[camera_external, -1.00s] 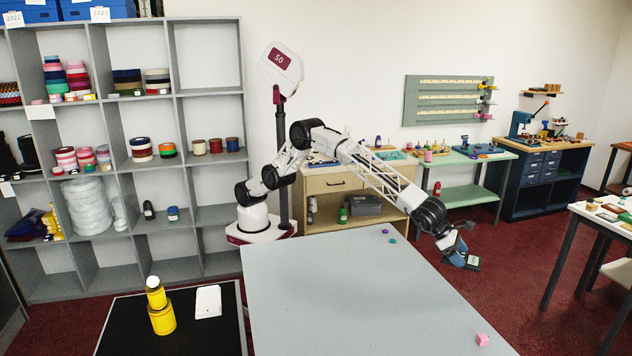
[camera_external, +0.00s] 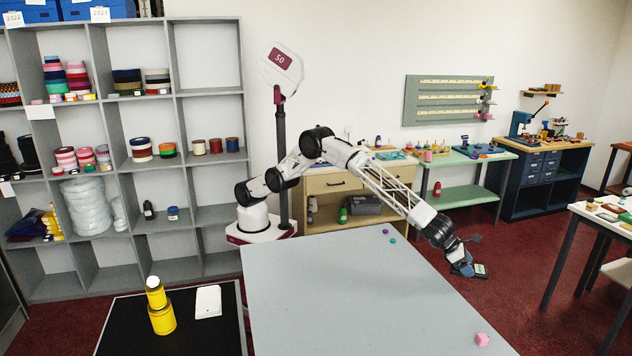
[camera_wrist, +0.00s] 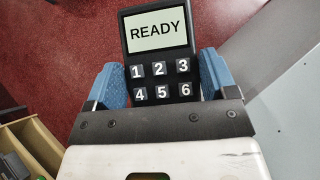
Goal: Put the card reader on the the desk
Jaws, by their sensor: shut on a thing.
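The card reader (camera_wrist: 158,50) is a dark keypad device with a pale screen reading READY. It sits between the two blue fingers of my gripper (camera_wrist: 163,88) in the wrist view, and the gripper is shut on it. In the external view, my gripper (camera_external: 468,266) holds the card reader (camera_external: 480,270) out past the right edge of the grey desk (camera_external: 340,290), over the red floor. The desk's edge (camera_wrist: 290,100) shows at the right of the wrist view. The lower part of the reader is hidden by the gripper.
The middle of the desk is clear. Yellow cylinders (camera_external: 162,319) and a white block (camera_external: 208,302) stand on a black surface at left.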

